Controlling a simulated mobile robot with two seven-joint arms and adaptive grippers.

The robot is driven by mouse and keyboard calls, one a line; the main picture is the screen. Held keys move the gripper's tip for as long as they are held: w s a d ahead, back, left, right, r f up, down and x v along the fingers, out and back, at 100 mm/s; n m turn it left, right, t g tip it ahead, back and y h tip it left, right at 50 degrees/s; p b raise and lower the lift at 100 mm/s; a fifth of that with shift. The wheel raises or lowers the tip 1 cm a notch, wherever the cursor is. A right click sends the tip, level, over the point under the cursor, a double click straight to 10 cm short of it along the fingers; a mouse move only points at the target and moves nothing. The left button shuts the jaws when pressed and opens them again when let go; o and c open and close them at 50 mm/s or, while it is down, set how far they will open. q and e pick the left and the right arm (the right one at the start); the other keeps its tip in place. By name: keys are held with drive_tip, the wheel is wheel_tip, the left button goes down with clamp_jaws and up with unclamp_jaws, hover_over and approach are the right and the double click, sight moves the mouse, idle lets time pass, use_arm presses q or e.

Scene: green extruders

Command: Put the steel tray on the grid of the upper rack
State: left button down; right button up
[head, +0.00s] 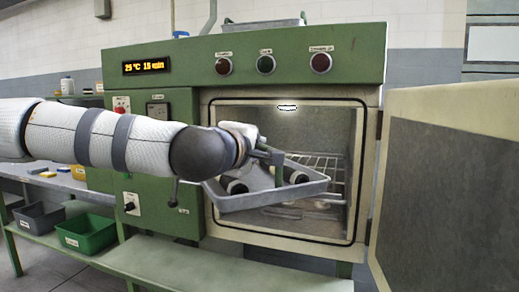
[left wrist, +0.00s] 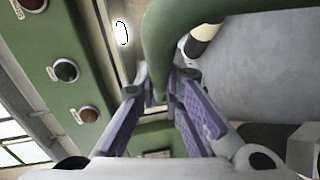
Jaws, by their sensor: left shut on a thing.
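The steel tray (head: 275,198) hangs in front of the open oven chamber, tilted in the head view, with dark and white cylindrical pieces (head: 236,186) in it. Its grey surface also fills the upper right of the left wrist view (left wrist: 262,62). My left gripper (head: 264,157) is shut on the tray's green handle, which shows between the purple fingers (left wrist: 160,92) in the left wrist view. A wire grid rack (head: 322,163) is inside the chamber, partly hidden behind the tray. The tray appears apart from the grid. My right gripper is not in view.
The green oven (head: 290,50) has its door (head: 470,190) swung open to the right. A side bench (head: 70,182) and grey and green bins (head: 88,235) stand at left. Another tray (head: 265,26) lies on top of the oven. A pale green shelf (head: 215,268) runs below the chamber.

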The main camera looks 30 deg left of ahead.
use_arm(q)
drive_tip(key=shift+s+r, duration=0.1)
drive_tip(key=shift+r, duration=0.05)
drive_tip(key=c, duration=1.7)
unclamp_jaws()
